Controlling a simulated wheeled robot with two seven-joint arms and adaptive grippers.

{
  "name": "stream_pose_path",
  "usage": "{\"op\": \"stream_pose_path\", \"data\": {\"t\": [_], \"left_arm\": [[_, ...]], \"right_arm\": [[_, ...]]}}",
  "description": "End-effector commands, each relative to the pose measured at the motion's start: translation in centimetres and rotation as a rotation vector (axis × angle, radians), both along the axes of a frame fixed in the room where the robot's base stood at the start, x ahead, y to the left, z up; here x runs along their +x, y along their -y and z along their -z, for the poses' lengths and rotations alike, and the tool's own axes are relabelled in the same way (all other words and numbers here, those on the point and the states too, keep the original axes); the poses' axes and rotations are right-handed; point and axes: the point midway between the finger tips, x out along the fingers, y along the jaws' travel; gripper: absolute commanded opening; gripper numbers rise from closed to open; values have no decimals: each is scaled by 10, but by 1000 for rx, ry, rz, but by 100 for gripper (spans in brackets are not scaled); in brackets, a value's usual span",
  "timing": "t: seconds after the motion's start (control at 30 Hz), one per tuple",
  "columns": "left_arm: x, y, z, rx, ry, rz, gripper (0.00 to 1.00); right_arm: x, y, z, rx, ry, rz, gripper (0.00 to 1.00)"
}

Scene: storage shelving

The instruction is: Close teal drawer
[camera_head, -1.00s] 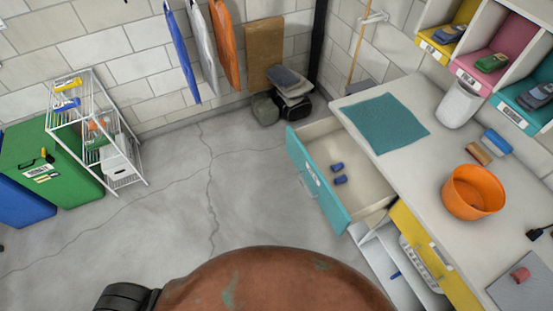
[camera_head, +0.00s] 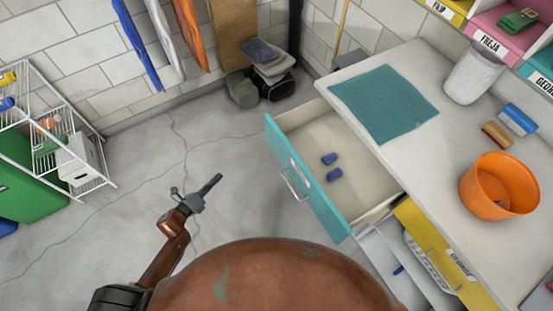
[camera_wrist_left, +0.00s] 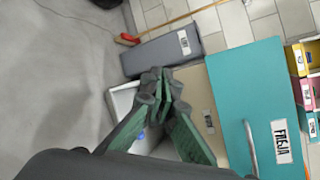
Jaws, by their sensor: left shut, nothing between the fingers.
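The teal drawer (camera_head: 308,180) stands pulled out from the left side of the white workbench in the head view. Its front has a silver handle and a pale label, and two small blue objects (camera_head: 332,167) lie inside. My left gripper (camera_head: 217,179) is shut and empty, over the floor to the left of the drawer front, apart from it. In the left wrist view its green fingers (camera_wrist_left: 161,82) meet at the tips. A teal panel (camera_wrist_left: 262,85) with a handle and label shows right of them there. My right gripper is not in view.
An orange bucket (camera_head: 489,188) and a teal mat (camera_head: 384,103) are on the bench top. A yellow drawer front (camera_head: 429,240) is right of the teal drawer. A white wire rack (camera_head: 88,183) stands at left. The floor between is clear.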

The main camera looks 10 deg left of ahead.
Motion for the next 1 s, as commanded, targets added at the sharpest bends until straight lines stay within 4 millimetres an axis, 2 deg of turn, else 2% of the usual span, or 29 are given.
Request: {"op": "stream_pose_path", "data": {"t": [0.03,0.1,0.2,0.33,0.53,0.8,0.87,1.0], "left_arm": [[5,26,-18,117,140,127,0],[3,59,-53,261,328,270,0],[-7,95,-88,411,546,415,0],[-21,121,-112,515,713,511,0],[-17,139,-123,546,769,538,0],[15,181,-122,544,766,535,0],[21,191,-122,543,766,535,0],[37,213,-122,543,763,535,0]], "right_arm": [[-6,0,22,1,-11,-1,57],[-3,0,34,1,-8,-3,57],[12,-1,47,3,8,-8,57],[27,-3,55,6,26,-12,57],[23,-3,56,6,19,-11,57],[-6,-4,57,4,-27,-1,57],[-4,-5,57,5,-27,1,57],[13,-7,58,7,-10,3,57]]}}
